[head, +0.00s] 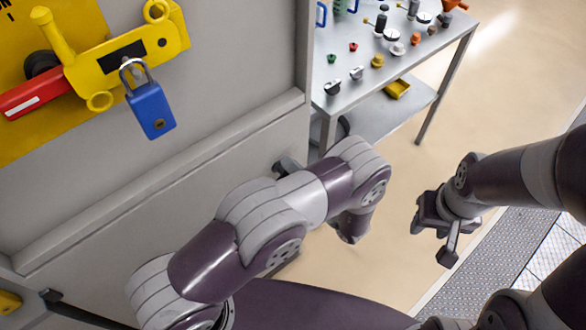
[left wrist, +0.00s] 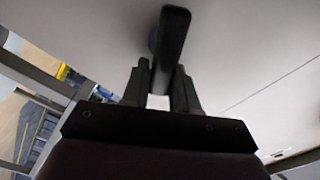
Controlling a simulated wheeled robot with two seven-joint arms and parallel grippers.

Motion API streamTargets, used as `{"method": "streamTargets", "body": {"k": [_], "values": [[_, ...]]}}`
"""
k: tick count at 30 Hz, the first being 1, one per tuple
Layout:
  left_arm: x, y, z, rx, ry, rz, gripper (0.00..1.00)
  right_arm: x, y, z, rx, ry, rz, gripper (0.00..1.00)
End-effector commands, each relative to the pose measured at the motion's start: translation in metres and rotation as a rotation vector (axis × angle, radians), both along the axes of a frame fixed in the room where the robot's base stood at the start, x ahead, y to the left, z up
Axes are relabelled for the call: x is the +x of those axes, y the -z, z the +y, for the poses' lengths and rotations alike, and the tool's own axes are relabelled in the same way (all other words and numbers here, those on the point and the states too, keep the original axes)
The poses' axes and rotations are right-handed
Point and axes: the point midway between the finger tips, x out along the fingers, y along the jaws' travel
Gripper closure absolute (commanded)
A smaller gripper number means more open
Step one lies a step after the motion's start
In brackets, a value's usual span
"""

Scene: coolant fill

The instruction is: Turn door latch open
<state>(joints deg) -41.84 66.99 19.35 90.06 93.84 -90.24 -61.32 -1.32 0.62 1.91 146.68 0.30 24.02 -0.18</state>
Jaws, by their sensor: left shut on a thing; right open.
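The door latch (left wrist: 173,42) is a dark bar handle standing out from a pale grey door panel in the left wrist view. My left gripper (left wrist: 161,84) is shut on the latch, with one finger on each side of its lower end. In the head view my left arm crosses the grey cabinet front, and its fingers are hidden behind the arm. A small dark part (head: 286,165) shows just past the arm near the cabinet's edge; I cannot tell if it is the latch. My right gripper (head: 432,238) is open and empty above the floor at the right.
A blue padlock (head: 150,108) hangs on a yellow lockout bar (head: 122,58) with a red handle (head: 33,95) on the cabinet. The beige floor is clear between table and grey mat (head: 470,262).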

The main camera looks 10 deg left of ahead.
Motion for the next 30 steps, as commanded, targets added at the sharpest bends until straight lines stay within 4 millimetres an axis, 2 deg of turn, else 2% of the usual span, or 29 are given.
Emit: {"method": "streamTargets", "body": {"k": [15,30], "values": [[0.002,0.012,-0.001,0.259,-0.003,0.334,1.0,0.0,0.012,0.0,0.0,0.0,0.0,0.57],[0.003,0.015,-0.001,0.354,-0.005,0.455,1.0,0.0,0.015,0.0,0.0,0.0,0.0,0.57]]}}
